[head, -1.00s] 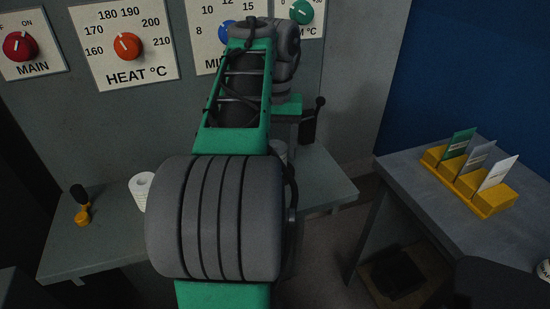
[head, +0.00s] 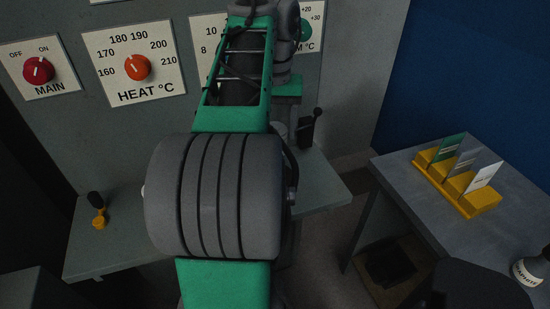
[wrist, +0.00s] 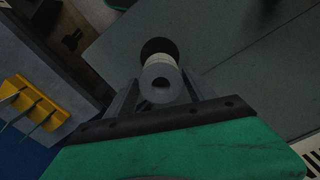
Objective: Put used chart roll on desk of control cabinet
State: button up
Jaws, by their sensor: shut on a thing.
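In the wrist view my gripper (wrist: 162,95) is shut on a roll (wrist: 160,68) with a pale side and a grey end with a hole facing the camera; I take it as the used chart roll. A dark round shape lies just beyond it; I cannot tell if it is shadow or part of the roll. The grey-green desk of the control cabinet (head: 120,245) runs below the dial panel in the head view. It also spreads behind the roll in the wrist view (wrist: 230,50). Contact between roll and desk is unclear. My arm hides the gripper in the head view.
A black-and-yellow handled item (head: 98,212) stands on the cabinet desk's left. A white sliver (head: 144,192) shows beside my arm. A side table (head: 400,190) at right holds a yellow card holder (head: 460,192) and a labelled container (head: 527,271). A dark chair-like shape is at lower right.

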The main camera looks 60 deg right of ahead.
jog(key=shift+r+p, duration=0.7)
jog(key=shift+r, duration=0.3)
